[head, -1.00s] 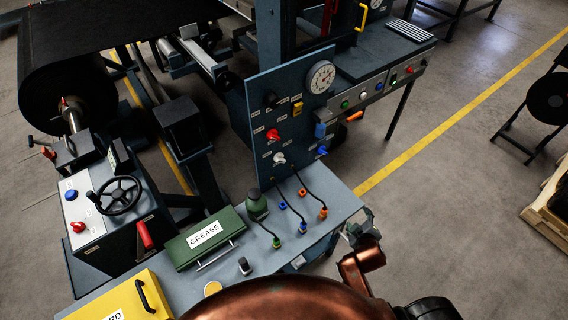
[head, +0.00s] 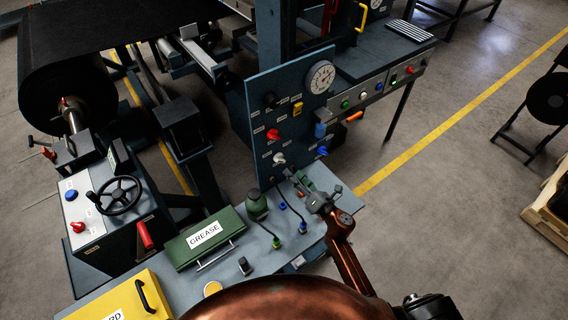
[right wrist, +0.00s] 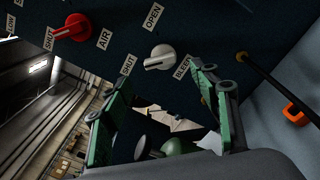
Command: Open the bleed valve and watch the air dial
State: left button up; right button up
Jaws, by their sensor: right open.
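The bleed valve is a pale knob (right wrist: 160,57) with a BLEED label beside it in the right wrist view. Its handle end lies toward a SHUT label; an OPEN label is above. In the head view the knob (head: 279,159) is low on the blue panel. The air dial (head: 320,77) is a round white gauge at the panel's upper right; its reading is too small to tell. My right gripper (head: 296,179) is open and empty, just in front of the panel below the knob. In the right wrist view its fingers (right wrist: 163,82) stand apart, short of the knob. My left gripper is not in view.
A red air knob (head: 273,134) is above the bleed knob. A blue knob (head: 322,151) is to the right.

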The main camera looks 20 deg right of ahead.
aim_at(282, 161)
jog(key=x, duration=0.7)
jog(key=shift+w+a, duration=0.15)
jog(key=shift+w, duration=0.05)
jog(key=shift+c, duration=0.5)
jog(key=c, duration=1.1)
jog(key=shift+o, duration=0.2)
